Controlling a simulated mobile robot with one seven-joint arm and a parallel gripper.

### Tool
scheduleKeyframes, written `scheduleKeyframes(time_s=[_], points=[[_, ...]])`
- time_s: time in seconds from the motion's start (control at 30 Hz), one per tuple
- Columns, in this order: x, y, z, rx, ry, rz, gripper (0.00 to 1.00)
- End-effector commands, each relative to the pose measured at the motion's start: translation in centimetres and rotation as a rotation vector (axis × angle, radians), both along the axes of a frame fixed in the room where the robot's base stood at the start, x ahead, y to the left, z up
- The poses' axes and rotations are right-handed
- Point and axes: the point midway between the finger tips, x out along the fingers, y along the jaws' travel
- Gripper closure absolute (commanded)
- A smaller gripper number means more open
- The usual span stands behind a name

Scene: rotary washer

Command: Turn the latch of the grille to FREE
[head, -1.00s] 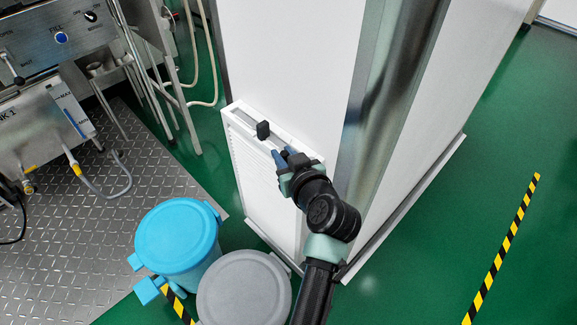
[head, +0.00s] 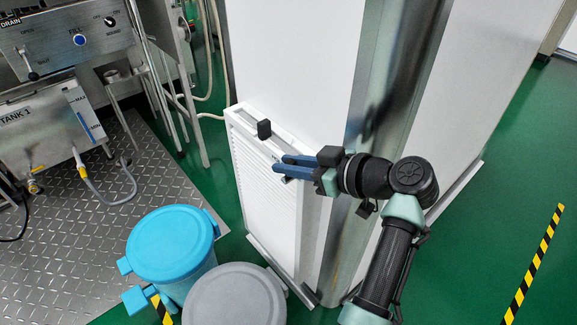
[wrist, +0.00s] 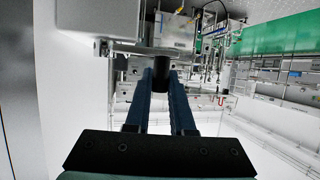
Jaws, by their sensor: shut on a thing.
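The white grille (head: 262,180) is a slatted panel low on the white cabinet. My gripper (head: 280,165) is at its upper right, with two blue fingers pointing left across the frame. In the wrist view a dark round knob (wrist: 161,73), which looks like the latch, sits between the fingertips (wrist: 161,86), and they are shut on it. In the head view the fingers hide this knob, and I cannot read its position.
A blue lidded bin (head: 170,245) and a grey-lidded bin (head: 235,297) stand in front of the grille. A metal post (head: 395,110) runs beside it. The tank machine (head: 50,125) is at left. Green floor (head: 480,240) is open at right.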

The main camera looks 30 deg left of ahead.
Motion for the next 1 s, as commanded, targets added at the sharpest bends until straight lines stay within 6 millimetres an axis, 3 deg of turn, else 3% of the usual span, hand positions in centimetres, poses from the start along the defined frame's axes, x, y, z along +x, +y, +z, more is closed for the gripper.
scheduleKeyframes(time_s=[0.47,0.5,0.63,1.0], points=[[-0.09,-0.07,-0.13,-0.004,0.003,0.015,1.00],[-0.09,-0.07,-0.14,-0.004,0.003,0.015,0.73],[-0.07,-0.07,-0.12,-0.003,0.002,0.014,0.49],[-0.06,-0.46,0.19,-0.001,0.001,0.012,0.48]])
